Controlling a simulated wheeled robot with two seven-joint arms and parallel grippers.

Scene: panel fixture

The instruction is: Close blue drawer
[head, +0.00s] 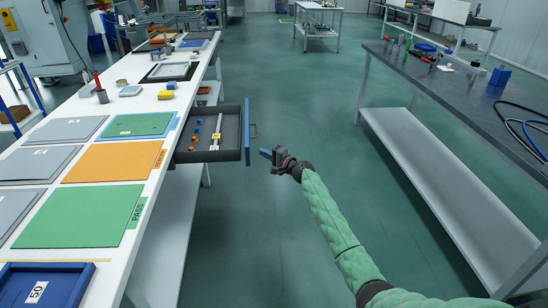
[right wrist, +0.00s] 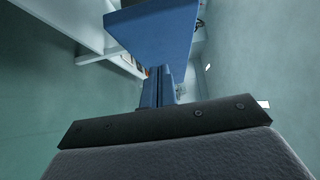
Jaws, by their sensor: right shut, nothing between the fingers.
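My left gripper is not in view.
The white table (head: 148,205) carries green, orange and grey panels. A blue tray (head: 68,285) lies at its near end. A dark-topped bench (head: 430,75) with tools and a blue cable stands on the right. The green floor between them is clear.

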